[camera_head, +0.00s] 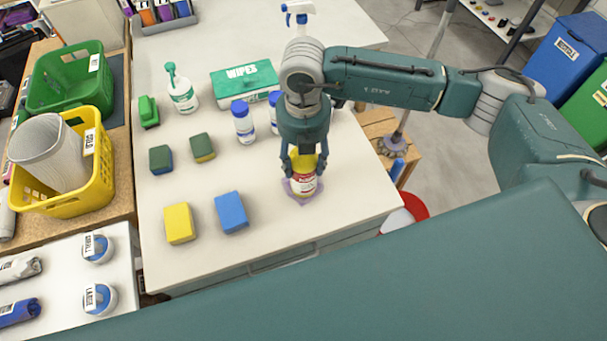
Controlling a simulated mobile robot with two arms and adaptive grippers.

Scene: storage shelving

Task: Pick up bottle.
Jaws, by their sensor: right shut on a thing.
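My right gripper (304,160) points down at the right part of the white tabletop and is shut on a bottle (304,181). The bottle is yellow above with a red and white label. My fingers hide its sides and my wrist hides whatever is above it. A purple patch (301,194) shows around its base; I cannot tell whether the bottle touches the table. Two white bottles with blue caps stand behind and left of my gripper, the nearer-left one (243,124) fully visible. A white pump bottle with a green top (182,92) stands further left. My left gripper does not show.
Yellow (179,224) and blue (231,213) sponges and two green ones lie left of the gripper. A green wipes box (244,80) and a spray bottle (299,14) are behind. Yellow (101,173) and green baskets (76,99) stand left. The front table area is clear.

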